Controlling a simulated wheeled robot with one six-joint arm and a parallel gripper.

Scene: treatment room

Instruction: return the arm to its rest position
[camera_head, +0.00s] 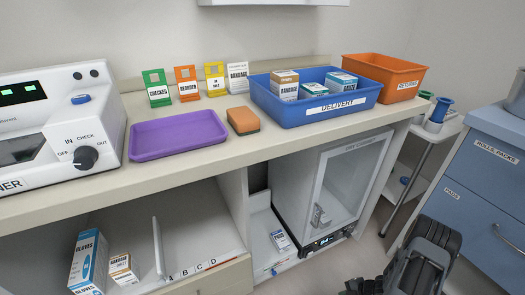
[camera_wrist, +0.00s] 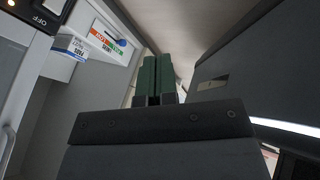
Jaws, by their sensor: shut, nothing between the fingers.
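My gripper (camera_wrist: 157,75) shows in the wrist view as two dark green fingers side by side, pressed together with nothing between them. It points up the picture, toward a pale surface. In the head view my dark arm (camera_head: 428,255) is low at the right, folded in front of the blue drawer cabinet. The fingertips cannot be made out there.
The counter holds a purple tray (camera_head: 178,136), a sponge (camera_head: 243,121), a blue delivery bin (camera_head: 315,108) and an orange bin (camera_head: 385,75). Below stands a glass-door cabinet (camera_head: 338,185). The blue drawer cabinet (camera_head: 485,185) is close to my arm. Floor shows between them.

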